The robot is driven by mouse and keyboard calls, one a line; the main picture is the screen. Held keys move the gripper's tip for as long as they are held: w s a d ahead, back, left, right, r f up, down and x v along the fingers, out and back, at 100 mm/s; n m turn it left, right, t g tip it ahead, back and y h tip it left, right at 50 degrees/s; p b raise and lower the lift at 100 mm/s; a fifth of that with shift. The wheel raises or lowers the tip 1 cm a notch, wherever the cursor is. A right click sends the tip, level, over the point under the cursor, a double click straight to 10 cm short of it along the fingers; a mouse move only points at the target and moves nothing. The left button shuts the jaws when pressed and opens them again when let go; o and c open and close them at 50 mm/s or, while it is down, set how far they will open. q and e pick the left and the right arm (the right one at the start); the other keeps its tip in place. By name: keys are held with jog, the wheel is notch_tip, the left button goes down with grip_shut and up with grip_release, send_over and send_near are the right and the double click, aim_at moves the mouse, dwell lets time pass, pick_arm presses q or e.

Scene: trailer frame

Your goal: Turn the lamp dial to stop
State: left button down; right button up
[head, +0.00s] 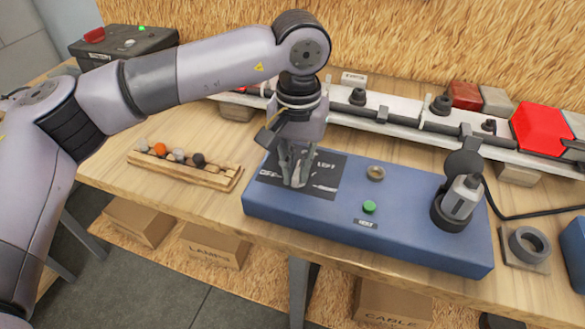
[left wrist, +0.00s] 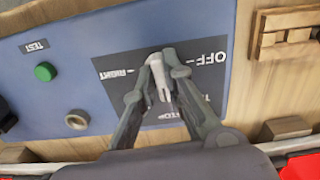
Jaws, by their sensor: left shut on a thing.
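The lamp dial (left wrist: 162,82) is a pale grey lever-like knob on a dark square label plate (left wrist: 106,96) on the blue test box (left wrist: 60,80). The plate (head: 330,188) and box (head: 300,212) also show in the head view. My left gripper (head: 297,180) reaches down onto the plate from above. In the left wrist view my left gripper (left wrist: 163,72) is shut on the dial, with a finger on each side. The wording OFF and RIGHT reads upside down around it; another word ending in TOP is partly hidden by a finger. Which mark the dial points at is unclear.
A green TEST button (head: 369,207) and a round brass-coloured part (head: 375,173) sit right of the plate. A grey plug (head: 462,197) stands on the box's right end. A wooden rack of small balls (head: 185,170) lies left; a long rail (head: 400,122) runs behind.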

pick_arm(q)
jog(key=shift+m, duration=0.6)
jog(key=shift+n+b, duration=0.45)
jog(key=shift+n, duration=0.15)
jog(key=c, duration=1.6)
grip_release()
